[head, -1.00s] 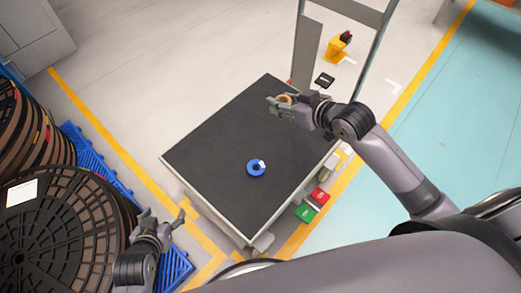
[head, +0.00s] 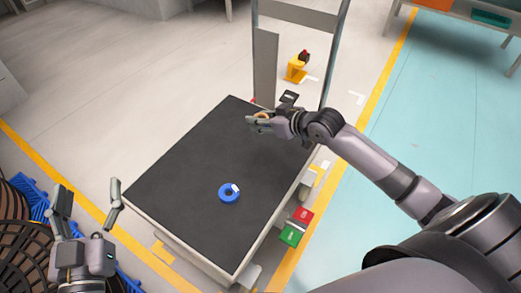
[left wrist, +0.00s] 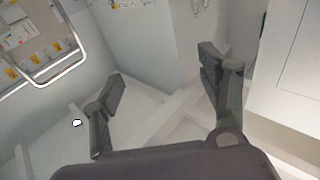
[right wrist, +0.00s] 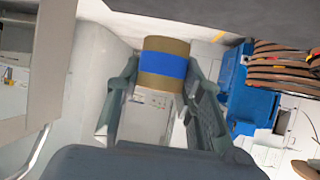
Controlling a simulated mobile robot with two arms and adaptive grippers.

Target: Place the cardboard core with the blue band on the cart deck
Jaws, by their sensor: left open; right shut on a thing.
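The cardboard core with the blue band (right wrist: 164,66) is brown with a wide blue stripe, held between the fingers of my right gripper (right wrist: 160,95) in the right wrist view. In the head view my right gripper (head: 258,121) is over the far right part of the black cart deck (head: 185,165), shut on the core, which is mostly hidden there. I cannot tell the gap between core and deck. My left gripper (head: 88,203) is open and empty, left of the cart. The left wrist view shows its fingers (left wrist: 165,95) apart with nothing between them.
The cart's upright handle frame (head: 265,68) stands at the far end. Large dark reels (head: 25,255) stand at lower left. Red (head: 302,215) and green (head: 290,235) blocks are at the cart's right side.

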